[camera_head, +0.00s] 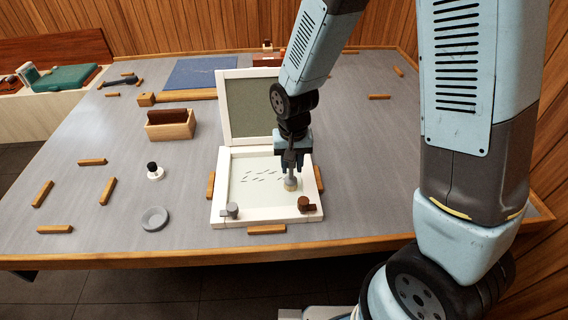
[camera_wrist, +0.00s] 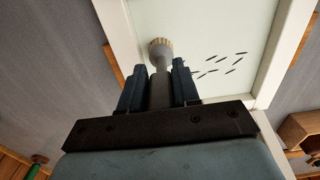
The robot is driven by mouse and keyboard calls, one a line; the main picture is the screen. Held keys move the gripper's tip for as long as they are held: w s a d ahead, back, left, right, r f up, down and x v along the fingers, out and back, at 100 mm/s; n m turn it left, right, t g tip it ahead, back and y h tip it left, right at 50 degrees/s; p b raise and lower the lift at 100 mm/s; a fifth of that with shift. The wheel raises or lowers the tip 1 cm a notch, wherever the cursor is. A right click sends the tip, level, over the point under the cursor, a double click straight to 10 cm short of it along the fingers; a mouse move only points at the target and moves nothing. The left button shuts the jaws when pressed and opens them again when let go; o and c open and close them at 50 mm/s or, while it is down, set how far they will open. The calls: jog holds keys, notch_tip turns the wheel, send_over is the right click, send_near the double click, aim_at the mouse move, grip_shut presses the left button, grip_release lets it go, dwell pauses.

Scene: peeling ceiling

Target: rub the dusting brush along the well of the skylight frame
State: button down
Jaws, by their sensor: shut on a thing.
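The white skylight frame (camera_head: 222,172) lies on the grey table with its lid (camera_head: 223,92) raised at the back. Its pale well (camera_head: 242,197) carries several small dark marks, also seen in the wrist view (camera_wrist: 218,66). My gripper (camera_head: 291,160) points down over the right part of the well. It is shut on the grey handle of the dusting brush (camera_head: 290,184). In the wrist view the brush (camera_wrist: 161,50) extends beyond the fingers, its tan bristle end over the pale well near one frame side. Whether the bristles touch the well I cannot tell.
A grey knob (camera_head: 232,209) and a brown knob (camera_head: 304,203) sit on the frame's front edge. Wooden blocks (camera_head: 210,185) flank the frame. A wooden box (camera_head: 170,131), a black-topped white item (camera_head: 154,171) and a grey dish (camera_head: 155,218) stand left. Bare table lies between them.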

jog(key=shift+r, duration=3.55)
jog(key=shift+w, duration=0.1)
jog(key=w+f, duration=0.5)
jog(key=f, duration=0.1)
jog(key=s+a, duration=0.2)
jog(key=a, duration=1.3)
jog(key=shift+a, duration=0.25)
